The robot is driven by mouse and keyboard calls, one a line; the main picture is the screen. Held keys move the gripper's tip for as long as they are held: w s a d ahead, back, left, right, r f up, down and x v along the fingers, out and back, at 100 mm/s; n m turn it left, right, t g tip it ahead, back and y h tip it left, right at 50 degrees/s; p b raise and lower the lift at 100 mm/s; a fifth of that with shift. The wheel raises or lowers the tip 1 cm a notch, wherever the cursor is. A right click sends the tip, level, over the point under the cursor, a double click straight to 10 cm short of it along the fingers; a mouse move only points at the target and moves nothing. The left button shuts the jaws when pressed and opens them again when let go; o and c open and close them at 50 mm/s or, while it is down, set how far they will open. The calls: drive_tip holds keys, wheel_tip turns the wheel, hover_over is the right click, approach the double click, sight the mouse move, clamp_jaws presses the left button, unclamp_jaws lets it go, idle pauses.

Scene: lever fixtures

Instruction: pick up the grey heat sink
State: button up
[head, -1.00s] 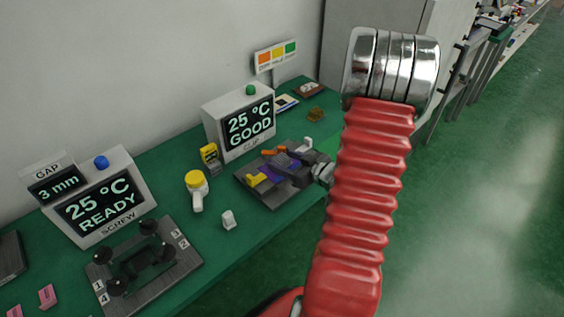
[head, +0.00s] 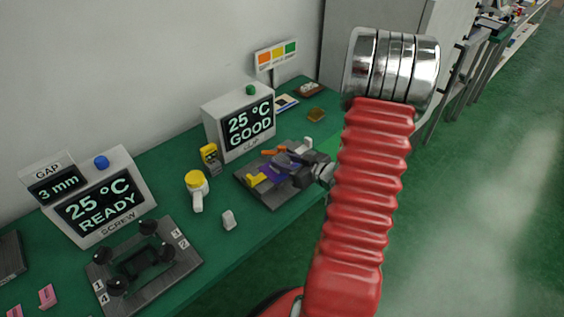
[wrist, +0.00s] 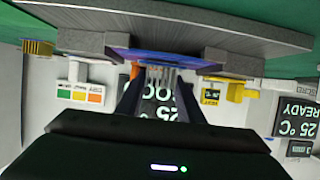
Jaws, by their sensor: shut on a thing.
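The grey heat sink (wrist: 160,76) shows in the wrist view as pale upright fins between my two fingers. My gripper (wrist: 158,92) is shut on it. In the head view my gripper (head: 283,162) reaches in from the right over the clip fixture's dark grey plate (head: 283,200), and the heat sink is hard to make out there. A purple-blue pad (wrist: 165,55) lies right by the heat sink in the wrist view; I cannot tell whether they still touch. A yellow lever (head: 255,181) and an orange lever (head: 274,151) are beside the pad.
The CLIP display (head: 240,125), reading 25 °C GOOD, stands behind the fixture. A yellow-topped white object (head: 197,188) and a small white block (head: 228,220) stand to the left. The screw fixture (head: 185,262) with black knobs is further left. My red arm hides the table's right part.

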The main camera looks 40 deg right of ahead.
sight(285, 161)
idle(0.3)
drive_tip(key=shift+r, duration=5)
